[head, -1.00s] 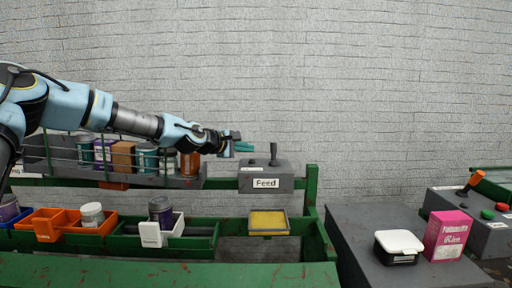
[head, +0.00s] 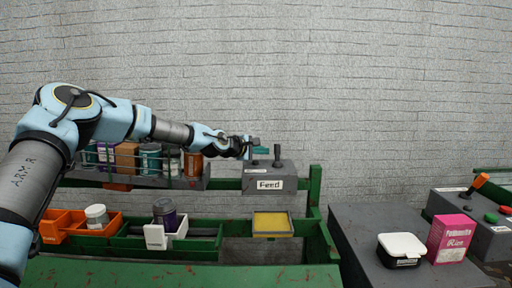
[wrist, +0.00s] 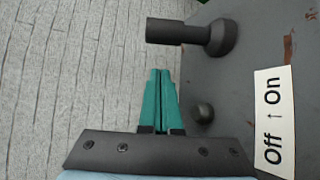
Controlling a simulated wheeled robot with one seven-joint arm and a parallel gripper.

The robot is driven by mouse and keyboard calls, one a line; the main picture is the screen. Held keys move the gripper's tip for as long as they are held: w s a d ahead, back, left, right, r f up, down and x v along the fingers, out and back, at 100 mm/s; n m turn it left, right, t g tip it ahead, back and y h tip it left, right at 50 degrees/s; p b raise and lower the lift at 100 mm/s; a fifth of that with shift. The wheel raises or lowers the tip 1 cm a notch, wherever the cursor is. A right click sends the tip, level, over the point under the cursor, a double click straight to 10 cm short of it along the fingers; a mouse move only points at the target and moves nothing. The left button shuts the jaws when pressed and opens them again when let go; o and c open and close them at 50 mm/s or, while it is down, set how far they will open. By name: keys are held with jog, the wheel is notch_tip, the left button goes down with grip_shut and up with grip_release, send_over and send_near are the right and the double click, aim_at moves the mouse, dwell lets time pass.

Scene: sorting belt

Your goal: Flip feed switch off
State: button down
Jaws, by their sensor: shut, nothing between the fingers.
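The feed switch (head: 277,156) is a dark upright lever on top of a grey box with a "Feed" label (head: 269,185). In the wrist view the lever (wrist: 190,32) lies ahead of my fingertips, with a small dark knob (wrist: 202,113) on the box close to the right of the fingers. The fingers look apart from the lever.
A wire-railed shelf of jars and boxes (head: 130,160) stands left of the feed box. Below are orange bins (head: 62,225) and a yellow tray (head: 272,222). A second control box (head: 485,235), a pink carton (head: 449,240) and a white-lidded tub (head: 401,247) are at the right.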

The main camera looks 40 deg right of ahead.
aim_at(277, 154)
jog(key=shift+p+x, duration=0.35)
jog(key=shift+x, duration=0.85)
jog(key=shift+s+a+r+p, duration=0.35)
jog(key=shift+s+r+p, duration=0.1)
jog(key=shift+s+r, duration=0.25)
jog(key=shift+s+a+r+p, duration=0.1)
jog(key=shift+s+a+p, duration=0.15)
jog(key=shift+s, duration=0.25)
jog(key=shift+s+a+r+p, duration=0.1)
jog(key=shift+s+a+p, duration=0.1)
jog(key=shift+s, duration=0.25)
jog(key=shift+f+b, duration=0.2)
jog(key=shift+b, duration=0.25)
